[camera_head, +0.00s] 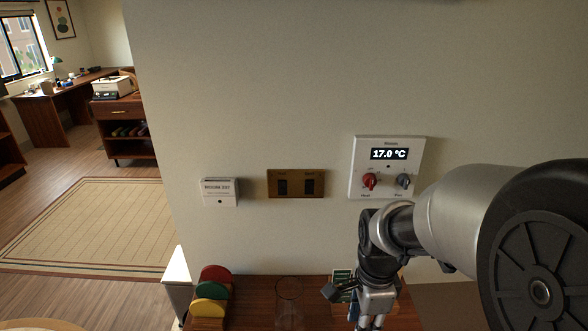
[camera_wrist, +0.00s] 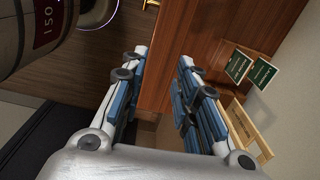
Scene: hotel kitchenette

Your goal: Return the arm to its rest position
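My gripper (camera_wrist: 164,62) is open and empty in the wrist view, with its two blue-padded fingers well apart over dark wooden surfaces. In the head view my arm reaches in from the right, and the gripper (camera_head: 370,322) points down in front of the wooden counter (camera_head: 255,300). Its fingertips are cut off by the lower picture edge. It is below the white thermostat (camera_head: 388,167), which reads 17.0 °C and has a red and a dark knob. The gripper is apart from the thermostat.
A brass switch plate (camera_head: 296,184) and a white card box (camera_head: 220,192) are on the wall. Red, green and yellow discs (camera_head: 211,290) and a clear glass (camera_head: 288,290) stand on the counter. Green cards (camera_wrist: 262,73) and a wooden holder (camera_wrist: 248,130) are right of the gripper.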

